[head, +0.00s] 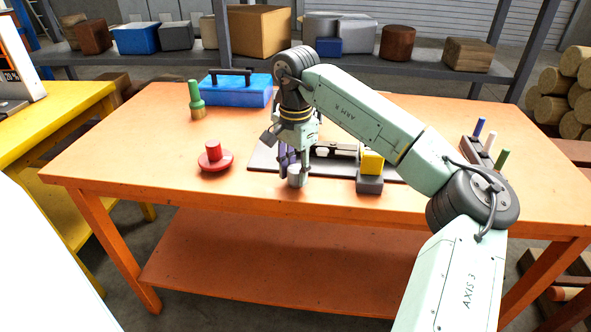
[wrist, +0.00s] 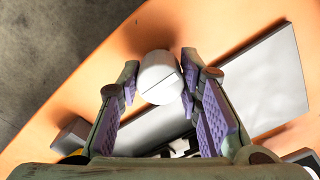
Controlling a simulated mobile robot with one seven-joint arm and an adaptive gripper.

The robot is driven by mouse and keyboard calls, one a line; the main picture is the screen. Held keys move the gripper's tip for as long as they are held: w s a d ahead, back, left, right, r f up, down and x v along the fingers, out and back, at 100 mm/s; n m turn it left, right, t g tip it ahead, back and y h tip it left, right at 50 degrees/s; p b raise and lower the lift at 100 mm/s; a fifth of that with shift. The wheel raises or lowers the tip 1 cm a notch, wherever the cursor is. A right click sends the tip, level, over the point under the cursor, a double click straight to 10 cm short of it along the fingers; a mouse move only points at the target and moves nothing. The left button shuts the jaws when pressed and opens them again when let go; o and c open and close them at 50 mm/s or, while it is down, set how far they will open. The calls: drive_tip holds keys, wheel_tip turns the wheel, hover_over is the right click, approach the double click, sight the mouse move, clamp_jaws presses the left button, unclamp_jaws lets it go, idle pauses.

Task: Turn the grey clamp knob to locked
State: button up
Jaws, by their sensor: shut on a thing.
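The gripper (wrist: 158,84) also shows in the wrist view. The fingers partly cover the knob's sides. I see no mark that tells whether the clamp is locked.
A red knob-topped disc (head: 215,159) stands left. A green-topped peg (head: 196,97) and blue toolbox (head: 235,90) are behind. A peg rack (head: 476,151) is at right. The bench front is clear.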

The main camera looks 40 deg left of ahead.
drive_tip(key=shift+c, duration=0.8)
drive_tip(key=m, duration=0.3)
drive_tip(key=shift+w+m+b, duration=0.1)
drive_tip(key=shift+m+b, duration=0.25)
drive_tip(key=shift+m, duration=0.05)
drive_tip(key=m, duration=0.5)
drive_tip(key=shift+m+b, duration=0.3)
drive_tip(key=shift+b, duration=0.05)
drive_tip(key=m, duration=0.4)
drive_tip(key=shift+b, duration=0.35)
drive_tip(key=shift+m+b, duration=0.3)
drive_tip(key=shift+m, duration=2)
